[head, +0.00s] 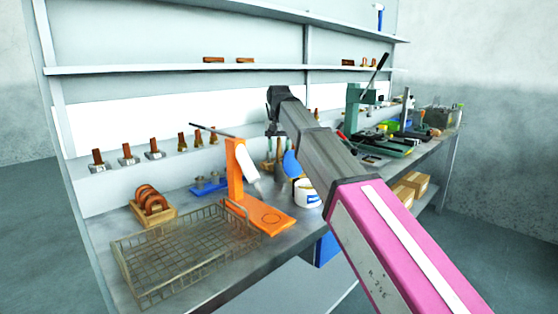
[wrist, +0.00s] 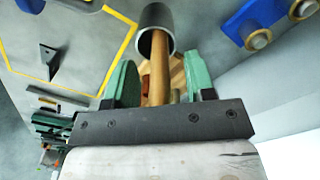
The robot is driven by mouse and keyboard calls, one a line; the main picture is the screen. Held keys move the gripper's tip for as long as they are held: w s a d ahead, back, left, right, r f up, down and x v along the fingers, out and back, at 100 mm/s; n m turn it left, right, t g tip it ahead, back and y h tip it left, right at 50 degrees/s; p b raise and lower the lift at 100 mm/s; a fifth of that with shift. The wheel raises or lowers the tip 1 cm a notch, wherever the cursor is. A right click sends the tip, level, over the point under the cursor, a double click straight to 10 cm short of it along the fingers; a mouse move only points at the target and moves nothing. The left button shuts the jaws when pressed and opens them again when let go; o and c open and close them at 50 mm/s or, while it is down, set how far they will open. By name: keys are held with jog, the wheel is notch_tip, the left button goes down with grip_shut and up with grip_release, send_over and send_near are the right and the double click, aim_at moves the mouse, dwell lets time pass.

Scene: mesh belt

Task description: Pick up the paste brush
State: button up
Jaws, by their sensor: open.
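A wooden handle (wrist: 158,75), likely the paste brush, sticks out of a grey cylindrical holder (wrist: 146,45) in the wrist view; its other end is hidden inside. My gripper (wrist: 160,62) is open, with one green finger on each side of the handle. Clear gaps show between the handle and both fingers. In the head view my gripper (head: 272,118) is above the bench, pointing down over upright wooden handles (head: 269,150). I cannot tell there which handle is the brush.
An orange stand (head: 236,170), a wire basket (head: 185,248), a white tub (head: 307,193) and a blue object (head: 291,164) are on the bench near the arm. A green press (head: 355,105) stands to the right. Shelves (head: 180,69) run along the back.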

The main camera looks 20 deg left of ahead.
jog(key=shift+f, duration=0.4)
grip_shut()
jog(key=shift+r, duration=0.1)
